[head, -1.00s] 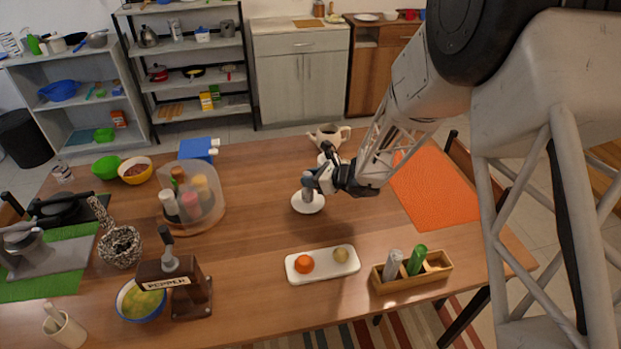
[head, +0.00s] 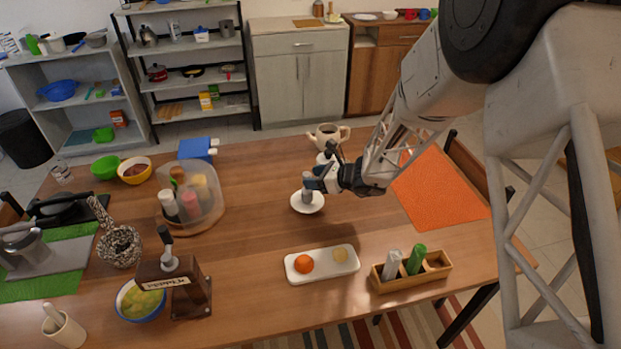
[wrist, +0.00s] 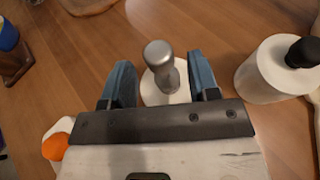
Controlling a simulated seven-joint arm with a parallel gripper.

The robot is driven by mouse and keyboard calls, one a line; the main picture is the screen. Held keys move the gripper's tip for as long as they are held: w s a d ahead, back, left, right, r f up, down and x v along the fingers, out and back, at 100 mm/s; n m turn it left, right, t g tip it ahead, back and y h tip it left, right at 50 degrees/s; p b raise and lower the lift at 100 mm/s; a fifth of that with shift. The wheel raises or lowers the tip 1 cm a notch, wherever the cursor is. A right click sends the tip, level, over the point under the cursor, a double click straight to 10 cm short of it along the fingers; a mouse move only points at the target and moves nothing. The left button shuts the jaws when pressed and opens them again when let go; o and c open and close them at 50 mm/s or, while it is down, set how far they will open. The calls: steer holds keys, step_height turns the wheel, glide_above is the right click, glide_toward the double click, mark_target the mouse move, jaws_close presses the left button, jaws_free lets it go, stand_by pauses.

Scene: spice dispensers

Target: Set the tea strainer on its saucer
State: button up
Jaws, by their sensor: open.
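The tea strainer (wrist: 161,68), a grey metal piece with a rounded knob on top, stands on its small white saucer (wrist: 151,94) in the wrist view. My gripper (wrist: 161,78) is open, with one blue-grey finger on each side of the strainer and a gap showing on both sides. In the head view the saucer (head: 308,208) is near the table's middle, with the strainer (head: 307,193) upright on it. My gripper (head: 313,182) is just beside and above it, partly hiding the strainer's top. The strainer's foot is partly hidden in the wrist view.
A white round pot with a black knob (wrist: 281,72) stands close to my right finger. A cream teapot (head: 327,134) is behind. A white tray (head: 322,274) with fruit and a wooden rack (head: 412,273) lie in front. A clear-walled caddy (head: 205,206) stands left.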

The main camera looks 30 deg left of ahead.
steer(key=v, duration=1)
steer(key=shift+d, duration=0.1)
stand_by(0.6)
steer(key=s+d+r+n+h, duration=0.3)
steer(key=s+d+r+n, duration=0.2)
steer(key=d+r, duration=0.5)
steer(key=s+d+r+n+h, duration=0.2)
steer(key=s+d+r+n, duration=0.3)
steer(key=d, duration=0.9)
steer(key=s+d+r+n+t+h, duration=0.2)
steer(key=s+d+r+n+h, duration=0.1)
steer(key=s+d, duration=0.6)
steer(key=s+d+r+n+t+h, duration=0.2)
steer(key=s+d, duration=0.8)
steer(key=d, duration=0.5)
steer(key=r+n+h, duration=0.1)
steer(key=r+h, duration=0.1)
steer(key=h, duration=0.1)
steer(key=shift+d+h, duration=0.3)
steer(key=shift+d, duration=0.1)
